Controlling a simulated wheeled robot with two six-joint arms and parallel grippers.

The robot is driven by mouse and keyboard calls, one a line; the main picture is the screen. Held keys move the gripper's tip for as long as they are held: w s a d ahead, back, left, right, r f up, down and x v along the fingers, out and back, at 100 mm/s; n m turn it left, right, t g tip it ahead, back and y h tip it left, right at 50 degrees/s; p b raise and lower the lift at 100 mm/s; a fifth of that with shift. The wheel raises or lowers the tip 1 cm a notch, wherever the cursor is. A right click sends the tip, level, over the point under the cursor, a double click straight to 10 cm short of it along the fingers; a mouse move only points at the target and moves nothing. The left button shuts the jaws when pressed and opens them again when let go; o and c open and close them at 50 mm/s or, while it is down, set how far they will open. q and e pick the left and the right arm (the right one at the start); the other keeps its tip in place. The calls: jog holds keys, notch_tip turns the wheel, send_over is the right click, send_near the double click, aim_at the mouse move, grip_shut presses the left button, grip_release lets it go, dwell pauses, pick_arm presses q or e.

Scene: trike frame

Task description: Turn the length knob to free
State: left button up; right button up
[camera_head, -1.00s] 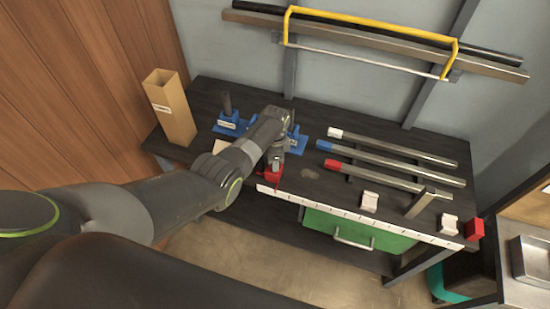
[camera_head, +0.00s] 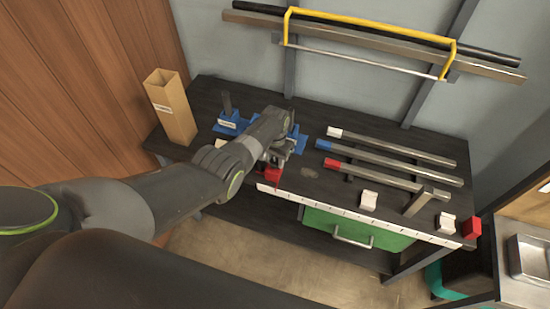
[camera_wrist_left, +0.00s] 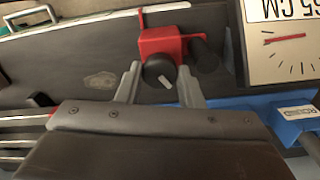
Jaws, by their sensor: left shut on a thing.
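The length knob (camera_wrist_left: 156,69) is a black round knob with a pale mark, on the front of a red block (camera_wrist_left: 160,42). In the head view the red block (camera_head: 273,174) sits at the table's front edge, at the left end of a white ruler strip (camera_head: 350,215). My left gripper (camera_wrist_left: 158,78) has one finger on each side of the knob and is shut on it. The gripper (camera_head: 271,160) hides the knob in the head view. The words or marks around the knob cannot be read. My right gripper is not in view.
A second black cylinder (camera_wrist_left: 205,52) sticks out beside the knob. A dial board (camera_wrist_left: 280,45) and a blue fixture (camera_wrist_left: 290,118) are close by. Several metal tubes (camera_head: 400,160) lie to the right. A tall cardboard box (camera_head: 171,108) stands at the left.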

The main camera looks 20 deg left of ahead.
aim_at(275, 162)
pick_arm(q)
jog(key=n, duration=0.5)
jog(key=shift+n, duration=0.3)
jog(key=n, duration=0.5)
jog(key=shift+n, duration=0.3)
jog(key=o, duration=1)
jog(key=shift+r, duration=0.1)
jog(key=shift+w+r, duration=0.1)
jog(key=shift+r, duration=0.3)
jog(key=shift+r+b, duration=0.4)
jog(key=shift+r, duration=0.55)
notch_tip(275, 162, up, 14)
jog(key=b, duration=0.1)
jog(key=shift+r, duration=0.25)
